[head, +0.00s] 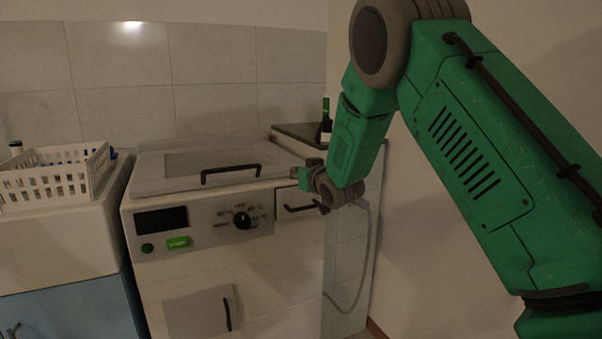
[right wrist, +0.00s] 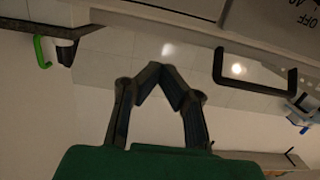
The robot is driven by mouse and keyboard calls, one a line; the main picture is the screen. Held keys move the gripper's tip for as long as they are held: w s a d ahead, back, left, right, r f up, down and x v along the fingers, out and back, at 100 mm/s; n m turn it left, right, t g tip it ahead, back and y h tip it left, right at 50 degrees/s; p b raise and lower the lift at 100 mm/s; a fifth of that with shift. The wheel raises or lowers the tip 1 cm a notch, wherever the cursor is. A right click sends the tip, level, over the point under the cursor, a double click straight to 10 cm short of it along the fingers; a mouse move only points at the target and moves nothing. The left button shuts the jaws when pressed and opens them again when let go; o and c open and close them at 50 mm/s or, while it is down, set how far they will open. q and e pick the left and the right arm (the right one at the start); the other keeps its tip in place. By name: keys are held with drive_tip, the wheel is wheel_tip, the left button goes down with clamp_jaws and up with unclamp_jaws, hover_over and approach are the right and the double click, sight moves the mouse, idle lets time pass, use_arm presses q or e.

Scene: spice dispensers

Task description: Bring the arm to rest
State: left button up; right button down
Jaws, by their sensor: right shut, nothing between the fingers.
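My right arm (head: 470,130) is green with grey joints and comes in from the right. My right gripper (head: 300,176) is small in the head view, in front of the appliance's right end, near the small drawer's dark handle (head: 300,208); its fingers are hard to make out there. In the right wrist view my right gripper (right wrist: 162,72) shows two dark fingers with their tips together and nothing between them. I cannot tell from the head view how far it is from the drawer front. My left gripper is not in view.
A white appliance (head: 270,260) has a control panel, a knob (head: 243,220) and a lid with a dark handle (head: 231,174). A white basket (head: 50,180) stands on the left cabinet. A dark bottle (head: 326,128) stands on the shelf behind my arm. A grey hose hangs at the appliance's right side.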

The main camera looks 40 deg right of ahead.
drive_tip(key=shift+s+a+f, duration=0.15)
drive_tip(key=shift+s, duration=0.35)
drive_tip(key=shift+s+a+f, duration=0.1)
drive_tip(key=shift+s, duration=0.35)
drive_tip(key=shift+d, duration=0.1)
drive_tip(key=s+a+f+n+g+y+p, duration=0.1)
drive_tip(key=s+a+f+g, duration=0.2)
drive_tip(key=s+a+f, duration=0.35)
drive_tip(key=s+a+f+g+y+p, duration=0.1)
drive_tip(key=s+a+f+g+p, duration=0.2)
drive_tip(key=f, duration=0.7)
drive_tip(key=s+a+f+n+g+y, duration=0.1)
drive_tip(key=s+a+f+g, duration=0.1)
drive_tip(key=s+a+f, duration=0.5)
drive_tip(key=s+a+f+g+p, duration=0.1)
drive_tip(key=s+a+f+g, duration=0.2)
drive_tip(key=s, duration=1)
drive_tip(key=s+a+f+n+g+y+p, duration=0.1)
drive_tip(key=s+a+f+g, duration=0.3)
drive_tip(key=s, duration=1)
wheel_tip(320, 180, down, 2)
drive_tip(key=shift+a+f+n+p, duration=0.2)
drive_tip(key=shift+a+n+p, duration=0.1)
drive_tip(key=shift+a+p, duration=0.45)
